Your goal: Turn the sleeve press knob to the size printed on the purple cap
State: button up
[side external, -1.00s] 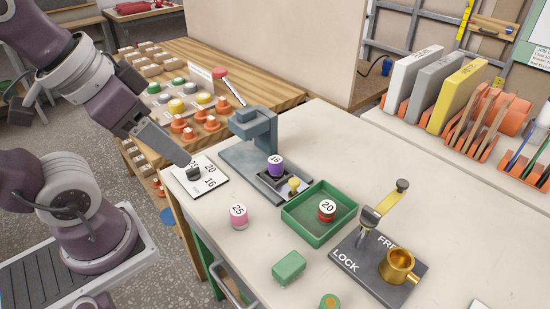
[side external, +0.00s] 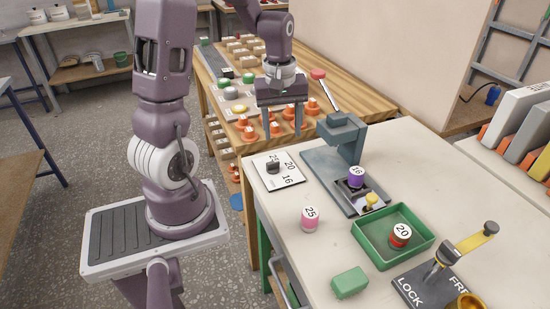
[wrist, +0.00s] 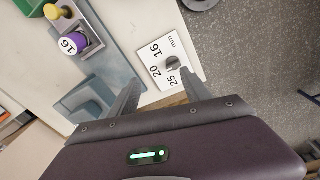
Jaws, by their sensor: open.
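The dark sleeve press knob (side external: 273,168) sits on a white plate (side external: 262,178) printed 25, 20 and 16. In the wrist view the knob (wrist: 173,62) is uncovered. I cannot tell for sure which number it points to. The purple cap (side external: 356,180), printed 16, stands upright on the black holder of the grey-blue press (side external: 345,133); it also shows in the wrist view (wrist: 74,44). My gripper (side external: 283,133) is open and empty, pointing down beyond the plate, above and apart from the knob. Its fingers (wrist: 108,92) also show in the wrist view.
A pink cap (side external: 310,219) printed 25 stands on the bench. A red cap (side external: 400,234) printed 20 is in a green tray (side external: 369,246). A green block (side external: 350,283) and the LOCK lever plate (side external: 411,283) are nearer. Orange pieces (side external: 250,133) stand on the wooden table behind.

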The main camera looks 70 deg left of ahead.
aim_at(273, 166)
jog(key=a+f+n, duration=0.2)
jog(key=f, duration=0.1)
jog(key=s+a+f, duration=0.1)
jog(key=a+f, duration=0.1)
jog(key=shift+n+g, duration=0.4)
notch_tip(273, 166, down, 7)
jog(key=shift+a+f, duration=0.1)
jog(key=shift+f, duration=0.1)
jog(key=shift+c, duration=0.5)
grip_shut()
